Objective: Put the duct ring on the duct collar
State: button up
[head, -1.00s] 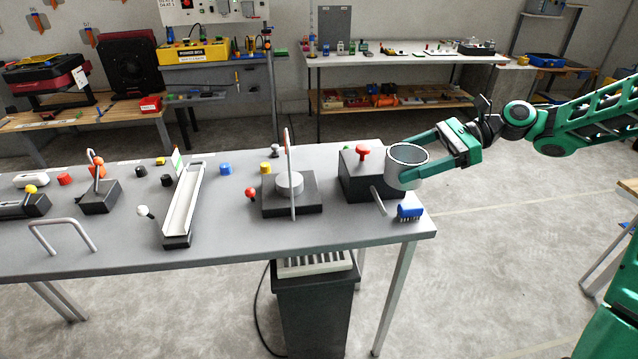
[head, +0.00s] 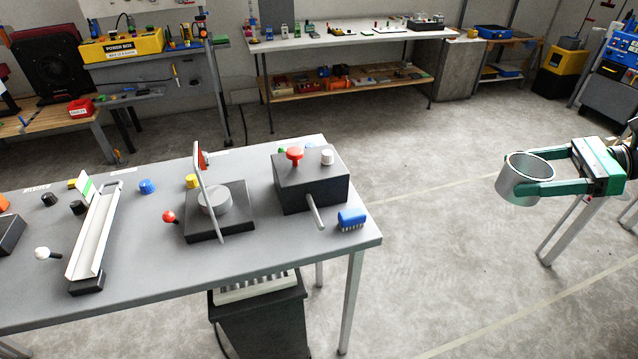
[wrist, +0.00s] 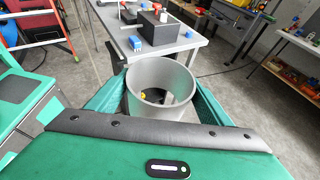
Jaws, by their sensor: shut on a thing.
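The duct ring (head: 510,186) is a short, open silver metal cylinder at the right of the head view. My green gripper (head: 538,172) is shut on it, with the fingers on opposite sides of its wall. The ring is held roughly upright in the air, clear of the table. In the wrist view the ring (wrist: 150,112) sits between the fingers, and I see down through its open middle. I cannot identify the duct collar with certainty in either view.
A grey workbench (head: 300,247) stands to the left of my gripper. It carries a dark box (head: 312,190), a blue brush-like block (head: 352,218), a dark base with a round grey disc (head: 215,199) and a white trough (head: 95,235). Open floor lies right of it.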

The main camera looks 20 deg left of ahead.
aim_at(217, 205)
jog(key=z, duration=0.4)
jog(key=k, duration=1.3)
jog(key=u, duration=0.85)
jog(key=i, duration=1)
jog(key=u, duration=0.35)
